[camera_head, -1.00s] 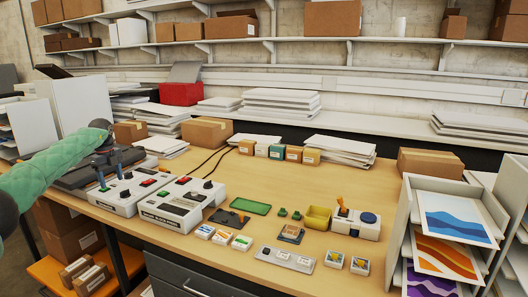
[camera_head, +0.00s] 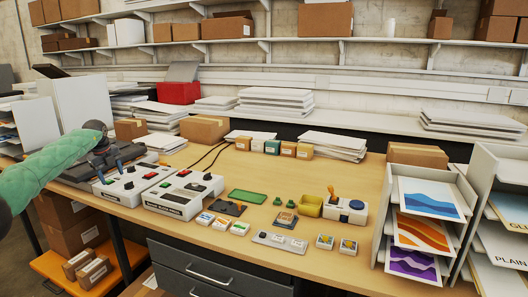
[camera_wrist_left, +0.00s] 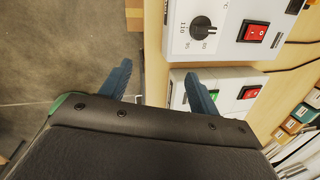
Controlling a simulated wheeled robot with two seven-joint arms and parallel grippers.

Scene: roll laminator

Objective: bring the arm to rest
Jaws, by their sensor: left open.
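My left arm comes in from the left in a green sleeve in the head view. Its left gripper (camera_head: 108,159) is at the left end of the table, by the white control boxes. In the left wrist view the two blue fingers (camera_wrist_left: 160,86) stand wide apart with nothing between them. Below them show the floor, the table edge and part of a control box (camera_wrist_left: 220,35) with a black dial and a red switch. In the head view the near control box (camera_head: 181,200) and the one to its left (camera_head: 128,186) stand on the table. My right gripper does not show.
The wooden table (camera_head: 340,265) holds small cards, a green tray (camera_head: 247,197), a yellow bin (camera_head: 309,206) and a white device with a blue knob (camera_head: 347,212). A white rack (camera_head: 388,205) with prints stands at the right. Cardboard boxes (camera_head: 205,128) and paper stacks line the back.

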